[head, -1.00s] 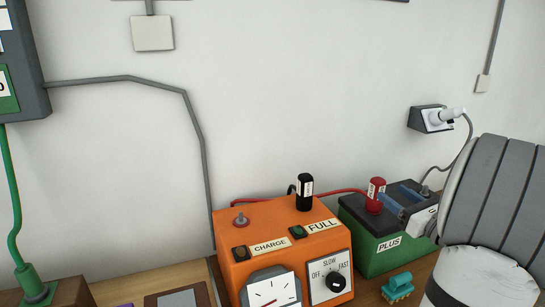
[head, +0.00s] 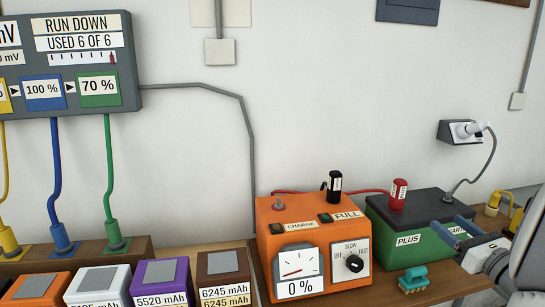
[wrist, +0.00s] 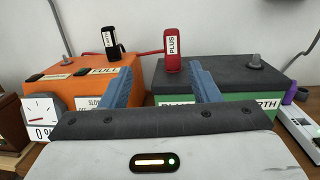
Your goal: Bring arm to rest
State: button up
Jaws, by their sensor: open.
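My gripper (wrist: 165,83) is open and empty in the wrist view, its two blue fingers apart in front of the green battery and the orange charger. In the head view the gripper (head: 450,233) is at the right, in front of the green battery (head: 393,235) with the dark top. The red PLUS clamp (head: 398,195) stands on the battery's left end; it also shows between the fingers in the wrist view (wrist: 173,50). My arm comes in from the right edge and hides part of the battery's front.
The orange charger (head: 271,238) reads 0 %, with a black clamp (head: 334,186) standing on top. A teal connector (head: 413,279) lies before the battery. Several labelled cells, such as the purple one (head: 160,281), stand at the left under a grey display panel (head: 84,62).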

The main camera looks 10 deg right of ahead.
jog(key=a+f+n+g+y+p, duration=0.1)
jog(key=a+f+n+g+y, duration=0.15)
jog(key=a+n+g, duration=0.6)
jog(key=a+f+n+g+y, duration=0.1)
jog(key=a+n+y, duration=0.25)
jog(key=a, duration=0.95)
jog(key=s+a+f+n+g+h+p, duration=0.1)
jog(key=s+a+f+n+g+h, duration=0.1)
jog(key=s+n, duration=0.5)
jog(key=s+a+f+n+g+h+p, duration=0.1)
jog(key=s+a+n+g+h, duration=0.3)
jog(key=n, duration=1.1)
jog(key=s+a+f+h, duration=0.1)
jog(key=s+a+h, duration=0.2)
jog(key=shift+a+f+g, duration=0.2)
jog(key=shift+a+g, duration=0.05)
jog(key=shift+g, duration=0.1)
